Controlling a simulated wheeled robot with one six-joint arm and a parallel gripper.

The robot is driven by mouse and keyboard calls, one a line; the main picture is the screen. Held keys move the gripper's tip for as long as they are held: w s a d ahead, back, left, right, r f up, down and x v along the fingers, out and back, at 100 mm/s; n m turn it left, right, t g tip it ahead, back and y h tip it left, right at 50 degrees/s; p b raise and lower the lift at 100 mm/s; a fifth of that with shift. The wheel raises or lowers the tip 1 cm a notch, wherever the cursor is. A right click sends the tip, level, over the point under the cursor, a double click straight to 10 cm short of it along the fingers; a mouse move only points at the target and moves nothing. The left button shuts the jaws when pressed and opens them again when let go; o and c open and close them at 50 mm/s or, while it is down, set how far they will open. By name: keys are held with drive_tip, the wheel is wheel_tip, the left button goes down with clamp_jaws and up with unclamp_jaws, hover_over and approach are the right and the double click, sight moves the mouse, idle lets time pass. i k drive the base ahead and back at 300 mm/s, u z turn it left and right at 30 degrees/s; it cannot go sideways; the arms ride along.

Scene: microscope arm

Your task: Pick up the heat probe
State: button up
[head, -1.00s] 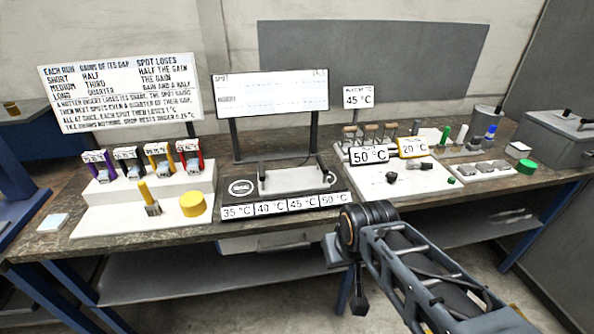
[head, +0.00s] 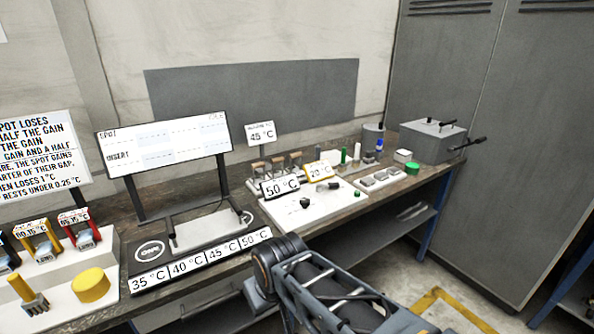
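No object is labelled as the heat probe, so I cannot tell for sure which one it is. A tool with an upright yellow handle (head: 21,288) and a grey block foot stands on the white stand at the lower left. Several small blocks with red, yellow and dark frames, such as the red-framed block (head: 78,228), sit on the step behind it. My arm reaches in from the bottom edge, its black joint in front of the bench. My gripper's fingers do not show.
A black plate device (head: 150,251) with temperature labels stands mid-bench under a screen (head: 165,148). A yellow round piece (head: 91,285) is at lower left. A white board (head: 320,205) with small parts and a grey box (head: 432,141) stand to the right.

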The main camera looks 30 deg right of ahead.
sight(317, 150)
drive_tip(key=z, duration=0.75)
drive_tip(key=k, duration=0.95)
drive_tip(key=z, duration=1.4)
drive_tip(key=i, duration=2)
drive_tip(key=u, duration=1.05)
drive_tip(key=i, duration=0.95)
drive_tip(key=u, duration=1.5)
drive_tip(key=i, duration=0.6)
drive_tip(key=u, duration=0.45)
